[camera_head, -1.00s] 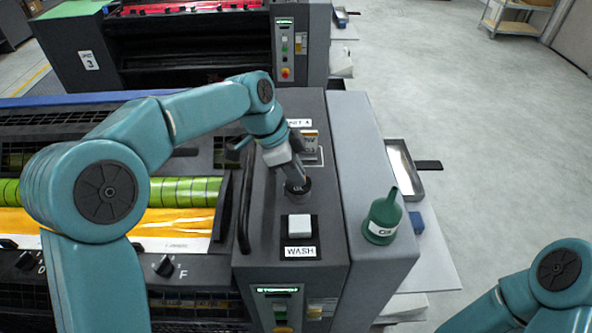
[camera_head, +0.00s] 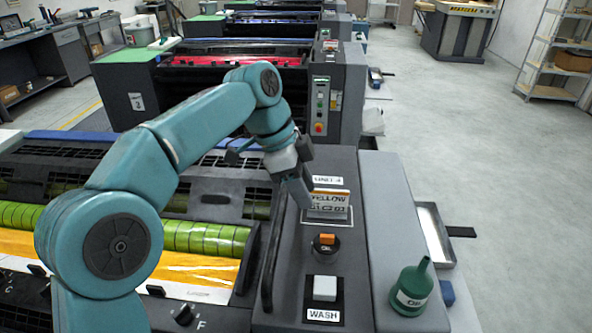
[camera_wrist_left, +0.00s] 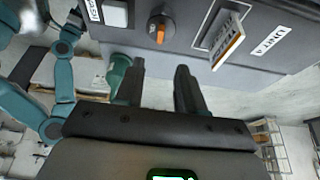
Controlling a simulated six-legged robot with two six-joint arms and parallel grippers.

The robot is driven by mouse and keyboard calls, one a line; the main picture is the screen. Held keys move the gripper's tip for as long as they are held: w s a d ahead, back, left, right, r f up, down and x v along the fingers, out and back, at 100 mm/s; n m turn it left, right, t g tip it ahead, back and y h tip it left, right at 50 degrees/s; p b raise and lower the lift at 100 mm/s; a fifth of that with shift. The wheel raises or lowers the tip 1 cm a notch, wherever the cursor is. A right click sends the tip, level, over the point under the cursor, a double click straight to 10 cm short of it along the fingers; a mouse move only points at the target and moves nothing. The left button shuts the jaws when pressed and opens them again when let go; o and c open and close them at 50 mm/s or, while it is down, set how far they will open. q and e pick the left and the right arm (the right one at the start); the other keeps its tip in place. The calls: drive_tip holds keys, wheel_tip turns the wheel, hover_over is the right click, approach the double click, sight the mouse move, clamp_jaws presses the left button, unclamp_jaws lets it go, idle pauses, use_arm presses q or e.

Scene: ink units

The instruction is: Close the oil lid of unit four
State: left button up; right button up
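The oil lid (camera_head: 326,243) is a round dark cap with an orange tab on the right-hand panel of unit four. My left gripper (camera_head: 306,200) is above the panel, behind the lid and in front of part of the unit label. Its two fingers stand apart with nothing between them in the left wrist view (camera_wrist_left: 160,70). My right gripper is not seen.
A white WASH button (camera_head: 325,288) is in front of the lid. A tilted YELLOW card (camera_head: 328,203) stands behind it. A green oil can (camera_head: 412,288) stands on the grey ledge to the right. Unit three (camera_head: 235,80) is farther back, with open floor at right.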

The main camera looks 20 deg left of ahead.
use_arm(q)
drive_tip(key=v, duration=0.4)
drive_tip(key=shift+s, duration=0.1)
idle(0.5)
